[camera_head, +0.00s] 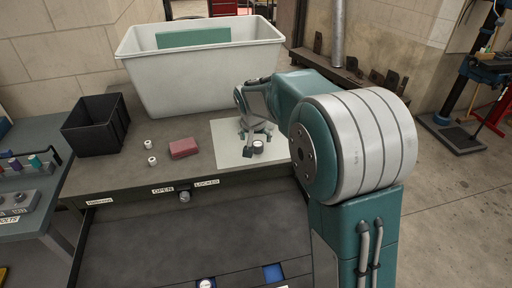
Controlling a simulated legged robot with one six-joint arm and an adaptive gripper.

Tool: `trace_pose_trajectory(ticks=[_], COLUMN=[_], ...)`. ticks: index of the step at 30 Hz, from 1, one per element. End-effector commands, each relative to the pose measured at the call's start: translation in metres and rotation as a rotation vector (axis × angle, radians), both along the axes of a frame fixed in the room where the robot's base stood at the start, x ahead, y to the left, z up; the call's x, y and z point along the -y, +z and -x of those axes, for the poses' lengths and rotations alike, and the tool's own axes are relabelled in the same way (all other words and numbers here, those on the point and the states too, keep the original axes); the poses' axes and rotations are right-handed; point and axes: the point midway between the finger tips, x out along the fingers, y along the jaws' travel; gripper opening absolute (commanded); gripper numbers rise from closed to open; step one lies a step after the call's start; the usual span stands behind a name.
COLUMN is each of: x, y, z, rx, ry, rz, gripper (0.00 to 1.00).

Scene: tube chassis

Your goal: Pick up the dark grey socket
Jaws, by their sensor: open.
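My gripper (256,145) is at the end of my teal and grey arm, pointing down over the light sheet (231,158) on the bench. Its fingers are apart. A small round piece (258,147) with a pale top and darker side stands at the fingertips, over the sheet. It may be the dark grey socket, but it is too small to be sure. The gripper partly hides it, and I cannot tell whether a finger touches it.
A large pale bin (200,82) with a green panel stands behind the gripper. A black crate (95,125), two small white pieces (147,143) (152,160) and a red block (184,148) are to the left. An open drawer (150,240) lies in front, below the bench edge.

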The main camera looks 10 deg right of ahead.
Motion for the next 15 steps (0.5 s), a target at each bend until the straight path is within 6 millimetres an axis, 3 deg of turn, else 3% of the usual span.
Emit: trace_pose_trajectory(ticks=[9, 15], x=[0.005, 0.006], y=[-0.039, -0.041], z=[-0.02, -0.022], rx=[-0.002, 0.0], ry=[-0.001, 0.0], rz=[0.003, 0.002], gripper=[0.91, 0.91])
